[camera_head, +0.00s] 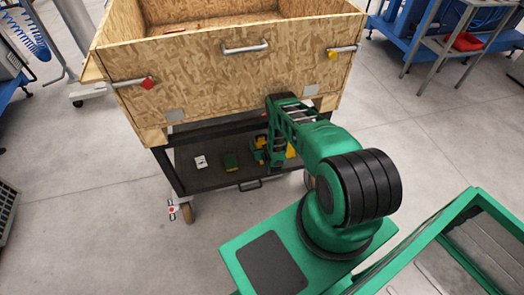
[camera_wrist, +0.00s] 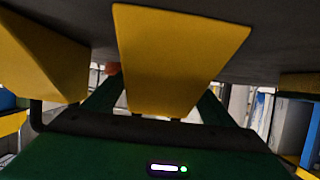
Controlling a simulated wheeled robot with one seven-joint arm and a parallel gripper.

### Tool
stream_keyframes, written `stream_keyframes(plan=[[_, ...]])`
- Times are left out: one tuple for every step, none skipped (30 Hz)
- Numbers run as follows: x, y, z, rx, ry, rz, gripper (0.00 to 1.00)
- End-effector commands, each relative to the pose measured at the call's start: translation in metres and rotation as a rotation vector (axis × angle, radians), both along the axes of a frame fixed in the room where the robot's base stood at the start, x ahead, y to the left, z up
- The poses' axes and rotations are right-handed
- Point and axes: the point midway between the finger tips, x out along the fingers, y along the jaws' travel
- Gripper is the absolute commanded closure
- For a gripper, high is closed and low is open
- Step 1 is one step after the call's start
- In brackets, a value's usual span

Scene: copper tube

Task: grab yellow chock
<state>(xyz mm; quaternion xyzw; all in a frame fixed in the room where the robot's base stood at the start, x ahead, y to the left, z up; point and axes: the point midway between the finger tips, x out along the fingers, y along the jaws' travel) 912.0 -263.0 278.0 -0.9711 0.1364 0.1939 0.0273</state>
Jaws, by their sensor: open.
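In the wrist view a yellow chock (camera_wrist: 180,55) with tapered sides fills the middle, in front of my gripper (camera_wrist: 158,92). The green fingers show on either side of it, spread apart. Its lower end is close to the dark palm edge; I cannot tell whether any finger touches it. A second yellow chock (camera_wrist: 38,60) is at the left, and part of another yellow piece (camera_wrist: 301,86) is at the right edge. In the head view yellow pieces (camera_head: 291,152) show on the cart's lower shelf, partly hidden by my arm, which reaches in there; the fingertips are not clear.
The dark lower shelf (camera_head: 215,178) lies under a large wooden crate (camera_head: 205,75), leaving a low gap around my arm. Floor in front of the cart is clear.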

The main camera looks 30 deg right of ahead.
Motion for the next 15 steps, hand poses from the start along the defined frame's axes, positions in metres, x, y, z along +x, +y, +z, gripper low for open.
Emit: stream_keyframes(plan=[[-0.0001, 0.0, 0.0, 0.0, 0.0, 0.0, 0.22], [-0.0001, 0.0, 0.0001, 0.0, 0.0, 0.0, 0.22], [-0.0001, 0.0, 0.0001, 0.0, 0.0, 0.0, 0.31], [-0.0001, 0.0, 0.0001, 0.0, 0.0, 0.0, 0.39], [-0.0001, 0.0, 0.0001, 0.0, 0.0, 0.0, 0.46], [-0.0001, 0.0, 0.0002, 0.0, 0.0, 0.0, 0.55], [-0.0001, 0.0, 0.0002, 0.0, 0.0, 0.0, 0.62], [-0.0001, 0.0, 0.0002, 0.0, 0.0, 0.0, 0.7], [-0.0001, 0.0, 0.0002, 0.0, 0.0, 0.0, 0.79], [-0.0001, 0.0, 0.0002, 0.0, 0.0, 0.0, 0.84], [0.0007, -0.0003, 0.0011, -0.002, -0.003, 0.0, 0.84], [0.0008, -0.0003, 0.0012, -0.002, -0.003, 0.0, 0.84], [0.0008, -0.0003, 0.0012, -0.002, -0.003, 0.0, 0.84], [0.0008, -0.0003, 0.0012, -0.002, -0.003, 0.0, 0.84], [0.0008, -0.0003, 0.0012, -0.002, -0.003, 0.0, 0.84]])
